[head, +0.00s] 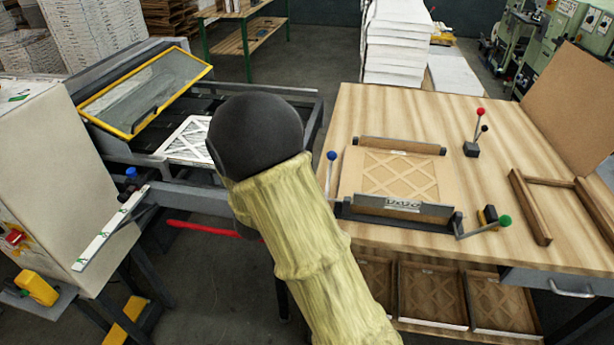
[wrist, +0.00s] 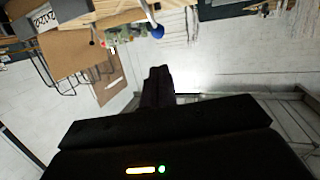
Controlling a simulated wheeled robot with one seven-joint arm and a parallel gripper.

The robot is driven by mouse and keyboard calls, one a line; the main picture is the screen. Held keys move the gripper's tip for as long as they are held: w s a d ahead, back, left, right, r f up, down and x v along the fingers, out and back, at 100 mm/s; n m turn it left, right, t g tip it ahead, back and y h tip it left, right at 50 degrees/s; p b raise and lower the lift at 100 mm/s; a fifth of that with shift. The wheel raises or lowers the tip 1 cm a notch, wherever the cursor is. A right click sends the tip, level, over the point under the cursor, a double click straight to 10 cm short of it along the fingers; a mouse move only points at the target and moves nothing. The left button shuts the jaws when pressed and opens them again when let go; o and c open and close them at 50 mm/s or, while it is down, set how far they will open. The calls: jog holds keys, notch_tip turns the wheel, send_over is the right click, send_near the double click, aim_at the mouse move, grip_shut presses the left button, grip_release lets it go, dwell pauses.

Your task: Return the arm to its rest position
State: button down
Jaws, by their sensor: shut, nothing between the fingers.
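My arm (head: 295,240), in a pale yellow sleeve, rises through the middle of the head view and ends in a dark rounded part that hides what lies behind it. My gripper's fingers cannot be made out in the head view. In the wrist view my gripper (wrist: 158,82) is dark, shut and empty, pointing toward a pale wall and a bright patch. The wrist picture is turned, with the workbench things at its upper left. Nothing touches the fingers there.
Right of my arm is a wooden bench (head: 350,115) with a fixture holding a cardboard-framed filter (head: 400,175). Knobbed levers (head: 472,148) stand on it. At left is a machine with a raised yellow-edged cover (head: 145,92) and a white filter (head: 188,140).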

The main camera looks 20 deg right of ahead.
jog(key=shift+a, duration=0.1)
dwell(0.3)
jog(key=s+a+f+n+g+y, duration=0.3)
jog(key=s+a+n+y, duration=0.4)
jog(key=y, duration=0.4)
jog(key=s+d+n+g, duration=0.1)
jog(key=s+g, duration=0.4)
jog(key=s, duration=0.9)
jog(key=shift+s+d+f+n, duration=0.2)
jog(key=shift+s+d+n, duration=0.15)
jog(key=shift+d, duration=0.55)
